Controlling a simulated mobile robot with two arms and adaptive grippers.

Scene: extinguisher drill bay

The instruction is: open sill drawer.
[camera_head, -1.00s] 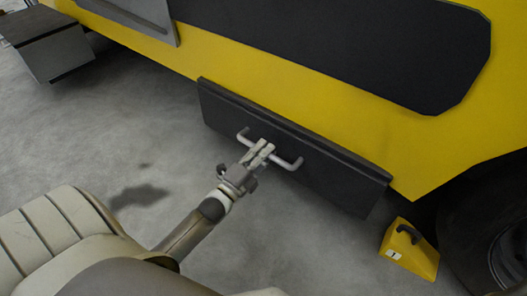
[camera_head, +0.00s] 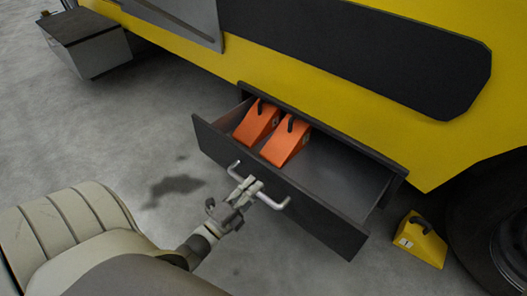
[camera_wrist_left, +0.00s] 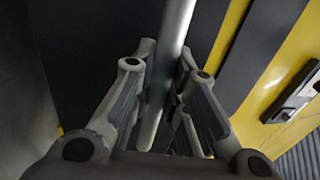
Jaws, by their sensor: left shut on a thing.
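The sill drawer (camera_head: 275,193) is a dark box under the yellow vehicle body, pulled well out so its inside shows. Two orange wedge-shaped chocks with black handles, a left one (camera_head: 256,122) and a right one (camera_head: 287,141), lie in its left part. The rest of its floor is bare. A pale bar handle (camera_head: 281,204) runs along the drawer front. My left gripper (camera_head: 247,187) is shut on the handle near its middle. In the left wrist view the bar (camera_wrist_left: 167,70) passes between the fingers (camera_wrist_left: 160,100). My right gripper is not in view.
A yellow chock (camera_head: 420,240) stands on the floor right of the drawer, beside a black wheel (camera_head: 490,215). A grey box-like step (camera_head: 90,45) is at the upper left. Grey floor is clear left of the drawer.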

